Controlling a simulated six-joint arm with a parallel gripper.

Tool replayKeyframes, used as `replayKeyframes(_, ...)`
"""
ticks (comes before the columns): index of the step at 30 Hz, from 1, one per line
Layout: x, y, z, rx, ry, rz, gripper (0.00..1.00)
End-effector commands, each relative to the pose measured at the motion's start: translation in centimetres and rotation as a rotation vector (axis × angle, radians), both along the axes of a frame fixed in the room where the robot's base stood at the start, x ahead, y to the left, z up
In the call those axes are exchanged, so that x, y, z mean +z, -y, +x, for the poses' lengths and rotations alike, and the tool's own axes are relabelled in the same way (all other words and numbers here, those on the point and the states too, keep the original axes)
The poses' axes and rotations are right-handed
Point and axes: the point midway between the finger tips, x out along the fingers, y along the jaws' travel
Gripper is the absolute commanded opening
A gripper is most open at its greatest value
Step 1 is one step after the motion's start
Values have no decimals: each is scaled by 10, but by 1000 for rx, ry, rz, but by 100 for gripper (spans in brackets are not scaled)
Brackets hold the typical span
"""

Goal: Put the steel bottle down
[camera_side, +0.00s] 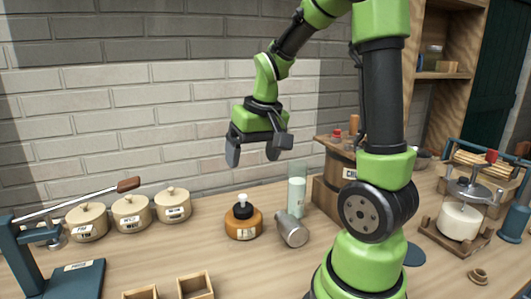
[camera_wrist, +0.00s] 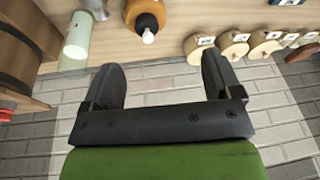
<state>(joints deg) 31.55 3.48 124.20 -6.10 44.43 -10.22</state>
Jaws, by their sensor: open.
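The steel bottle (camera_side: 292,230) is a grey metal bottle that lies on its side on the wooden table. It lies between an amber jar and my arm's base, and touches nothing that holds it. A small grey part at the top edge of the wrist view (camera_wrist: 96,8) appears to be the same bottle, mostly cut off. My gripper (camera_side: 253,154) hangs in the air above the back of the table, up and left of the bottle. Its two fingers are spread apart with nothing between them, as the wrist view (camera_wrist: 162,76) also shows.
An amber jar with a white-tipped top (camera_side: 243,221) and a pale green cylinder (camera_side: 297,190) stand near the bottle. Several lidded cream pots (camera_side: 131,213) line the left back. Bare table lies in front of the jar.

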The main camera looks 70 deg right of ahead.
Motion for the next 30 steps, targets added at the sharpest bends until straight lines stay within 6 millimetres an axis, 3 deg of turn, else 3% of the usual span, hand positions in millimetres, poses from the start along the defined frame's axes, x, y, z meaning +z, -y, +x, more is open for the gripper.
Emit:
replayKeyframes(1, 18, -25, -2, 46, 58, -9, 84)
replayKeyframes(6, 55, -96, -29, 164, 224, 22, 84)
replayKeyframes(12, 69, -141, -66, 272, 355, 93, 84)
replayKeyframes(14, 70, -147, -73, 291, 375, 108, 84)
replayKeyframes(16, 70, -151, -78, 303, 390, 120, 74)
replayKeyframes(30, 70, -153, -80, 310, 394, 123, 74)
